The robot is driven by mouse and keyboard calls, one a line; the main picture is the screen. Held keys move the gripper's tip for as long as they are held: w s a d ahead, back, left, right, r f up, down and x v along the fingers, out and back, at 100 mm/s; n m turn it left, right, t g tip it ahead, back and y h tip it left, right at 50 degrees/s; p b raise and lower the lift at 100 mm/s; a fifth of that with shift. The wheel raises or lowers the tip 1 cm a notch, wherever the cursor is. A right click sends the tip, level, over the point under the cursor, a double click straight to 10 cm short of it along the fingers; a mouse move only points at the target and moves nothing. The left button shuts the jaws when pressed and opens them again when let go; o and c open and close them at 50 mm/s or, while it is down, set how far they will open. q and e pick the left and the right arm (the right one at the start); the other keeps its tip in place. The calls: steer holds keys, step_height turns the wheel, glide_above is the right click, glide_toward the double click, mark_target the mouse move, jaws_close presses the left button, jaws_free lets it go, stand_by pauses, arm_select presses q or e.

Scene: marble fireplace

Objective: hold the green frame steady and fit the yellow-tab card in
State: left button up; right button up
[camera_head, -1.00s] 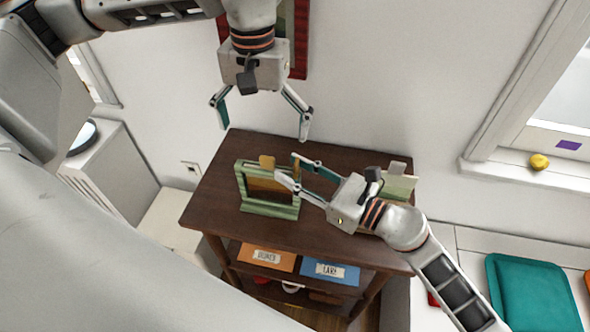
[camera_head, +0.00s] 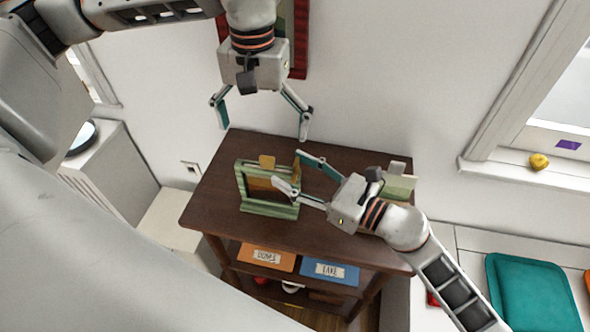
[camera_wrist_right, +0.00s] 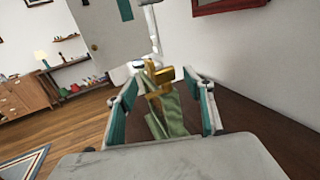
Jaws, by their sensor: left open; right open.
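The green frame (camera_head: 268,208) stands upright on the left part of the dark brown table. The yellow-tab card (camera_head: 267,161) is at the frame, its tab above the top edge; I cannot tell whether it is fully seated. In the right wrist view, the green frame (camera_wrist_right: 172,112) and yellow parts (camera_wrist_right: 164,74) show between the fingers. My right gripper (camera_head: 289,168) is open at the frame's right side, its fingers spread either side of that edge. My left gripper (camera_head: 262,128) is open and empty above and behind the frame, apart from it.
The dark table (camera_head: 225,185) has bare room left of the frame and along its back. A pale green object (camera_head: 398,186) stands at the right, partly behind my right wrist. Orange (camera_head: 266,258) and blue (camera_head: 330,270) labelled bins sit on the shelf below. A wall rises behind.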

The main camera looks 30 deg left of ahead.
steer(key=s+d, duration=0.1)
steer(key=d, duration=1)
steer(key=shift+s+d, duration=0.35)
steer(key=shift+d, duration=0.05)
